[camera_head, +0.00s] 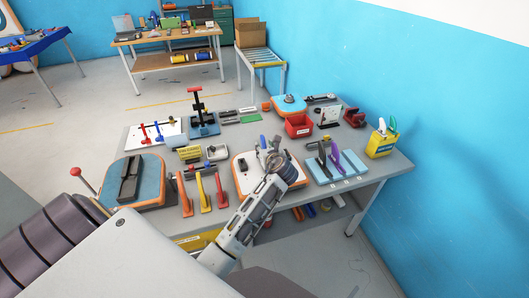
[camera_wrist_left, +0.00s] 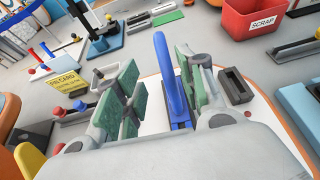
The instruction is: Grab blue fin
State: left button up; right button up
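The blue fin (camera_wrist_left: 172,85) stands upright on a white board with an orange edge (camera_wrist_left: 150,92) in the left wrist view. In the head view this board (camera_head: 241,178) lies at the front middle of the grey bench. My left gripper (camera_head: 268,157) is over the board and largely covers the fin there. In the left wrist view its green-padded fingers (camera_wrist_left: 160,90) are apart, with the fin between them. The fin looks closer to the right finger; I cannot tell whether they touch. My right gripper is not in view.
Red and yellow levers (camera_head: 203,190) stand left of the board. A blue block with black and purple fins (camera_head: 322,174) is to its right. A red scrap bin (camera_head: 298,126) and a yellow sign (camera_head: 189,154) are behind. A blue wall bounds the bench on the right.

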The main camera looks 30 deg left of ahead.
aim_at(265, 146)
pick_arm(q)
jog(key=shift+x, duration=1.3)
jog(key=shift+w+a+f+p, duration=0.15)
jog(key=shift+w+a+f, duration=0.15)
jog(key=shift+w, duration=0.2)
jog(key=shift+w+a+f+p, duration=0.15)
jog(key=shift+w+a+f, duration=0.2)
jog(key=shift+w, duration=0.2)
jog(key=shift+x, duration=1.25)
grip_shut()
